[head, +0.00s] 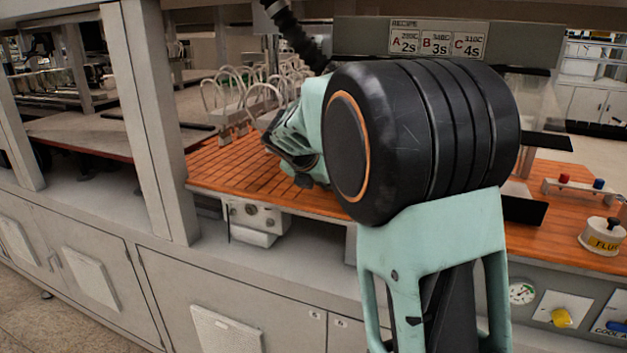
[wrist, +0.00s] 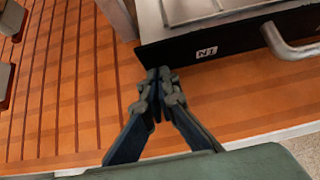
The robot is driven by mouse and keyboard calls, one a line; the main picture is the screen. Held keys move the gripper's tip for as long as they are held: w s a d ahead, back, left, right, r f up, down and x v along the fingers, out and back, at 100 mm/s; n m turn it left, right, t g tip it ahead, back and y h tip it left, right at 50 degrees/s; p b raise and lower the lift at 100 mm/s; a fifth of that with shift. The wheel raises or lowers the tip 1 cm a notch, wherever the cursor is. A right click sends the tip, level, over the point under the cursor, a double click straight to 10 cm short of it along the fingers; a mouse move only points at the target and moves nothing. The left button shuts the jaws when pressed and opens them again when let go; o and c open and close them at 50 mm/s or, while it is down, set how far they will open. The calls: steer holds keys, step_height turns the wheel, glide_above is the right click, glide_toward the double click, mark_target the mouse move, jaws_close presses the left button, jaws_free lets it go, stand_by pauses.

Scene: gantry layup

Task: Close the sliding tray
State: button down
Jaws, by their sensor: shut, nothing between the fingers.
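In the head view my arm hides the tray area and the fingertips.
The orange slatted worktop (head: 225,165) runs along the bench. Racks with wire loops (head: 240,95) stand at its back left. A flux pot (head: 603,237) and a small holder with red and blue tops (head: 580,188) stand at the right. A grey post (head: 150,120) rises at the left.

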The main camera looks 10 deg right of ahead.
steer(key=shift+w+d, duration=0.5)
steer(key=shift+w, duration=0.2)
steer(key=shift+f, duration=0.1)
